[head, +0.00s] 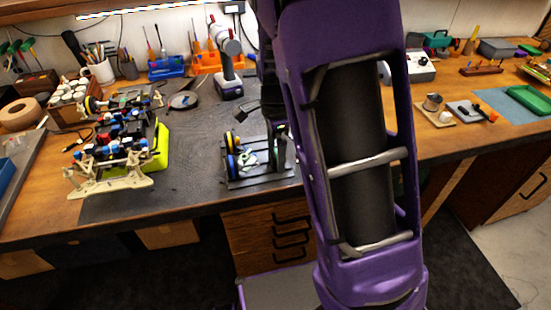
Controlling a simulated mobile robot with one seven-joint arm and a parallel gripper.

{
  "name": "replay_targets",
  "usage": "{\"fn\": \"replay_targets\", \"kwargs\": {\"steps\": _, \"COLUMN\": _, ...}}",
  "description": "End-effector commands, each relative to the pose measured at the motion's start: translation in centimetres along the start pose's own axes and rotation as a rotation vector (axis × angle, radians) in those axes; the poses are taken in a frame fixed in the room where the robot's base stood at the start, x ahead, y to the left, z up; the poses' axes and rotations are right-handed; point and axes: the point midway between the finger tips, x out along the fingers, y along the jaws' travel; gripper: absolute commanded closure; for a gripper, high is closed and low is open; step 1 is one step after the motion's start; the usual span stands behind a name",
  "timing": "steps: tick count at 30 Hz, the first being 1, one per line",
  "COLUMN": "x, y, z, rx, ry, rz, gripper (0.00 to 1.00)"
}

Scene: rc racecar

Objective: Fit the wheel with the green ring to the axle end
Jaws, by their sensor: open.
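The racecar (125,137) sits on a yellow-green stand (161,148) at the left of the bench, with its pale bumper (108,178) toward the front edge. A dark rack (258,181) near the bench's front edge holds wheels. My gripper (262,116) is open above and behind the rack, mostly hidden by my purple arm.
A cordless drill (227,65) stands behind the rack. The dark mat (190,180) is clear between car and rack. My arm covers the bench's middle.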

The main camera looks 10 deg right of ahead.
Motion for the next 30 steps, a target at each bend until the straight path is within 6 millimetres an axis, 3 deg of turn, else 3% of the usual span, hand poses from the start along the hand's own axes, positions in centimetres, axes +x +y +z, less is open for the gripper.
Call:
{"fn": "replay_targets", "kwargs": {"steps": 9, "x": 0.74, "y": -0.01, "z": -0.04, "rx": 0.001, "ry": 0.000, "rz": -0.001, "gripper": 0.00}}
{"fn": "replay_targets", "kwargs": {"steps": 23, "x": 0.70, "y": -0.02, "z": -0.04, "rx": 0.000, "ry": 0.000, "rz": -0.001, "gripper": 0.81}}
{"fn": "replay_targets", "kwargs": {"steps": 30, "x": 0.58, "y": -0.04, "z": -0.04, "rx": 0.000, "ry": 0.000, "rz": -0.002, "gripper": 0.83}}
